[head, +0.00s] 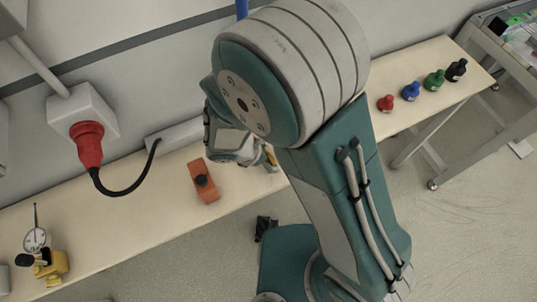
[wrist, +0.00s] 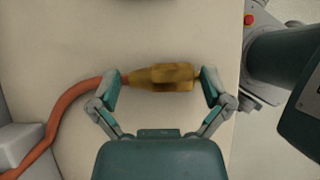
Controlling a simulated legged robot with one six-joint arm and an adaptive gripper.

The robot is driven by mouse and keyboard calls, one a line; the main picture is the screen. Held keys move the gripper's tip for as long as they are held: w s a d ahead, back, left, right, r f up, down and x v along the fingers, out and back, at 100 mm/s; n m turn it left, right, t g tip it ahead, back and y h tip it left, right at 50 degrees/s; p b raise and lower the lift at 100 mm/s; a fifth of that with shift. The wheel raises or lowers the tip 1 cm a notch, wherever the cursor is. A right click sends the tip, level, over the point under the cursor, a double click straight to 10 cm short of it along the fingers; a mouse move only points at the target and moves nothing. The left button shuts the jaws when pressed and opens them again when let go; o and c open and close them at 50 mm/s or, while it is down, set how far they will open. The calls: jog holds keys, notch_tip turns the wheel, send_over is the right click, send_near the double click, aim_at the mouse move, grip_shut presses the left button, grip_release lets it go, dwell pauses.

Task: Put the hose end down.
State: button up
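The hose end (wrist: 160,77) is a brass-yellow fitting. In the wrist view it lies across the picture over the pale bench top, with an orange hose (wrist: 65,100) running from its left end. My gripper (wrist: 160,79) has its fingers spread wide, one near each end of the fitting, and the fitting's sides are not pinched. Whether the fitting rests on the bench or is slightly above it is hard to tell. In the head view my arm hides most of the gripper, and a bit of yellow (head: 270,158) shows beside it.
The bench (head: 150,215) runs along the wall. On it are an orange block with a black knob (head: 204,181), a dial gauge on a yellow stand (head: 45,258), and several coloured bottles (head: 411,91). A red plug (head: 88,145) with a black cable hangs from a wall box.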

jog(key=v, duration=1.2)
jog(key=w+d+r+m+g+y, duration=0.15)
jog(key=d+r+m+y, duration=0.25)
jog(key=d+r+m, duration=0.85)
jog(key=s+d+r+m+t, duration=0.2)
jog(key=d+m, duration=0.4)
jog(key=s+d+r+m+t+y, duration=0.1)
jog(key=s+d+r+m, duration=0.1)
jog(key=d+m, duration=0.3)
jog(key=shift+d+r+m+t+y, duration=0.35)
jog(key=shift+d+r, duration=0.15)
jog(key=shift+r, duration=0.25)
